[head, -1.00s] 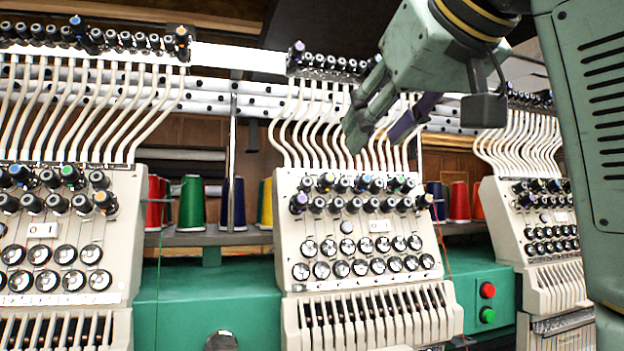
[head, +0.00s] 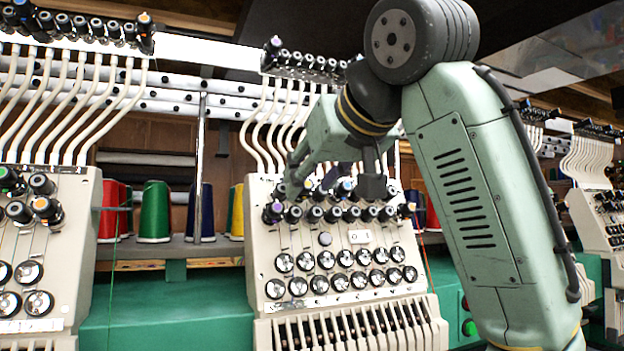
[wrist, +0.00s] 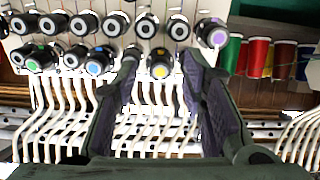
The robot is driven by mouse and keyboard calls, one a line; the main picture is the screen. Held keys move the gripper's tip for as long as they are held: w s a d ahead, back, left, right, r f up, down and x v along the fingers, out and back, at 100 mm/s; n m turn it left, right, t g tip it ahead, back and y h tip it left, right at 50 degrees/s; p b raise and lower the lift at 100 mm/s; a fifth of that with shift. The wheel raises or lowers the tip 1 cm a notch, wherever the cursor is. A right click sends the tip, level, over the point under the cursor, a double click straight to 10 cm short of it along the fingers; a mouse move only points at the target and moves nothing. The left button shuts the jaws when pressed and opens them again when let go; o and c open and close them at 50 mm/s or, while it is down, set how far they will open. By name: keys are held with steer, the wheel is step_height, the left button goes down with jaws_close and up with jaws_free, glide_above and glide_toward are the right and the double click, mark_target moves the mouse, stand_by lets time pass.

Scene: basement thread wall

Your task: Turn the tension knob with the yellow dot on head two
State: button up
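The tension knob with the yellow dot (wrist: 160,66) is a black knob with a yellow cap in the wrist view. It sits in the lower picture row, between my two open fingers. My gripper (wrist: 165,58) is open and holds nothing; whether either finger touches the knob cannot be told. In the head view my gripper (head: 318,184) is at the upper knob row of the middle machine head (head: 262,225), with the tubes behind it. The yellow-dot knob cannot be made out there behind my gripper.
Neighbouring knobs crowd close: a blue-dot knob (wrist: 97,62), a green-dot knob (wrist: 40,57) and a purple-dot knob (wrist: 213,33). White thread tubes (head: 262,125) rise above the knobs. Thread cones (head: 154,212) stand on the shelf. Other heads stand left and right.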

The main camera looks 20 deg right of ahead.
steer(key=shift+w+f, duration=0.15)
steer(key=shift+w, duration=0.2)
steer(key=shift+c, duration=0.4)
jaws_close()
